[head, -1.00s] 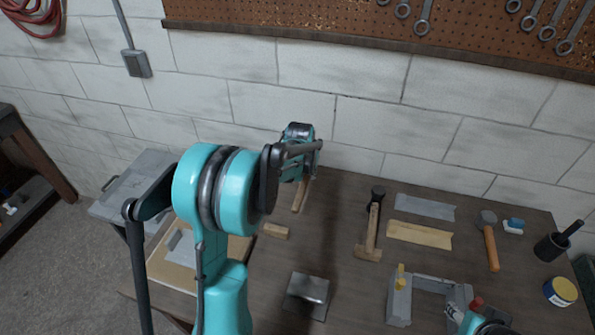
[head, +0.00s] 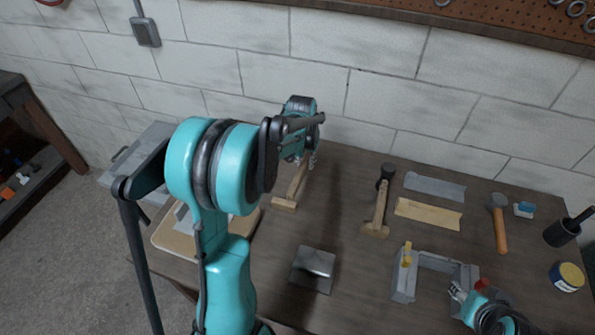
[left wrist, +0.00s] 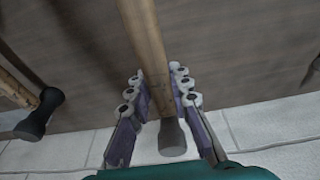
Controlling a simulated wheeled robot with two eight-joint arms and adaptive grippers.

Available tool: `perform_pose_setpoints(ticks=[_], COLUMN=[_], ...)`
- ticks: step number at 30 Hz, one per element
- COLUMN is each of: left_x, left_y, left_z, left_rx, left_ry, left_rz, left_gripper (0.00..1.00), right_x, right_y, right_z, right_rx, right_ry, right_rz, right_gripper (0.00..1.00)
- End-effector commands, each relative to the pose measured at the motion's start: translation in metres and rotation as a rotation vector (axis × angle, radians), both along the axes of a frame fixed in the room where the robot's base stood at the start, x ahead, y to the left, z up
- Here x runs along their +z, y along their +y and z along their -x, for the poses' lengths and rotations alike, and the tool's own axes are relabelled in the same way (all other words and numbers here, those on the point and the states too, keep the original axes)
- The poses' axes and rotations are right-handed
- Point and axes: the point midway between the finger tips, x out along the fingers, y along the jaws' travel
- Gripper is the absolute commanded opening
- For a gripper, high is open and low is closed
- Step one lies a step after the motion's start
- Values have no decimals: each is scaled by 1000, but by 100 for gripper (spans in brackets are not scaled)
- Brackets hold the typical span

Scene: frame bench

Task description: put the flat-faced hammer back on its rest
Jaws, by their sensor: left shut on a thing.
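My left gripper (head: 311,163) is at the back of the bench, partly hidden by my own arm. It is shut on a hammer with a pale wooden handle (head: 298,182). In the left wrist view the fingers (left wrist: 162,100) lie either side of the handle (left wrist: 147,45), close to the grey head (left wrist: 172,138). The handle's far end is at a small wooden block (head: 284,204), apparently its rest; I cannot tell whether they touch. The hammer's face is not clear. My right gripper (head: 458,293) is at the lower right beside a grey frame (head: 403,280); its fingers are unclear.
A dark-headed hammer (head: 381,203) lies to the right with its handle on another wooden block (head: 375,231). The wall stands close behind.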

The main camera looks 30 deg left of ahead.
Motion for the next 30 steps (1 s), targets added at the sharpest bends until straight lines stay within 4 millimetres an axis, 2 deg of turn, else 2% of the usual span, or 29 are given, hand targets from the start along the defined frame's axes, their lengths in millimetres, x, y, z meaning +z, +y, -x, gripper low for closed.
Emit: perform_pose_setpoints(ticks=[3, 7, 11, 18, 29, 30], left_x=[-14, -19, -27, -60, -63, -63], left_y=[21, 31, 33, 33, 32, 32], left_z=[1, 1, 1, 1, 1, 1], left_rx=[2, 0, -2, -2, -1, -1], left_ry=[-1, -1, -1, -1, -1, -1], left_rz=[0, 0, -1, -1, 0, 0], left_gripper=[0, 0, 0, 0, 0, 27], right_x=[-6, -7, -10, -21, -23, -22], right_y=[0, 0, 0, 0, 0, 0], right_z=[0, 0, 0, 0, 0, 0], right_rx=[0, 0, 0, 0, 0, 0], right_ry=[0, 0, 0, 0, 0, 0], right_rz=[0, 0, 0, 0, 0, 0], right_gripper=[44, 44, 44, 44, 44, 44])
